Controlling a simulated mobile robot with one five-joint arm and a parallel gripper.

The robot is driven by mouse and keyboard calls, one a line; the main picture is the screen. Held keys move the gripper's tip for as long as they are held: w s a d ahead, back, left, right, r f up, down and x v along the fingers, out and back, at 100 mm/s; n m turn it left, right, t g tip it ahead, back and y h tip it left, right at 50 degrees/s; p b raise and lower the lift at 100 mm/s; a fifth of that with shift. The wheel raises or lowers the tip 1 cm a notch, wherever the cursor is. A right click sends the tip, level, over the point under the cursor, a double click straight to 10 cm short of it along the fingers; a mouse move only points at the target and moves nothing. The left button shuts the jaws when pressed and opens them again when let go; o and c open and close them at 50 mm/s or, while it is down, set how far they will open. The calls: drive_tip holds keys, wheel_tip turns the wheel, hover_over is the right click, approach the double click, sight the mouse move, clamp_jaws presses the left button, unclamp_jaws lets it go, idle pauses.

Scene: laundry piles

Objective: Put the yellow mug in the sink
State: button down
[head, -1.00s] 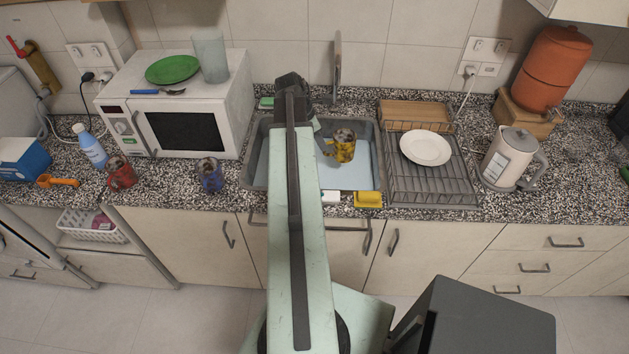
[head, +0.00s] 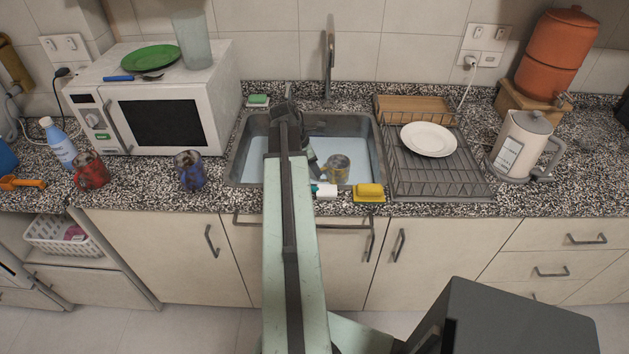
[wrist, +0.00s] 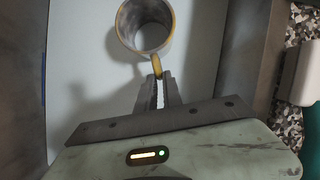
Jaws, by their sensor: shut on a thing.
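The yellow mug (head: 337,168) is inside the sink basin (head: 362,135) in the head view, low in its right half. In the wrist view the mug (wrist: 144,28) is seen from above, looks empty inside, and has its yellow handle toward me. My gripper (wrist: 158,84) is shut on that handle. In the head view my gripper (head: 313,165) is beside the mug's left side, partly hidden by my arm. I cannot tell whether the mug's base touches the sink floor.
A yellow sponge (head: 369,192) lies at the sink's front edge. A dish rack (head: 440,178) with a white plate (head: 429,139) stands to the right. A blue mug (head: 190,170) and a red mug (head: 91,170) stand left, before the microwave (head: 218,95).

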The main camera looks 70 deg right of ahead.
wheel_tip(320, 180, down, 4)
drive_tip(key=b, duration=0.3)
drive_tip(key=shift+b, duration=0.3)
drive_tip(key=shift+r, duration=0.25)
drive_tip(key=shift+f, duration=0.2)
drive_tip(key=c, duration=1.5)
unclamp_jaws()
drive_tip(key=shift+r, duration=0.1)
drive_tip(key=p+v, duration=1.1)
drive_tip(key=v, duration=0.1)
drive_tip(key=shift+p, duration=0.35)
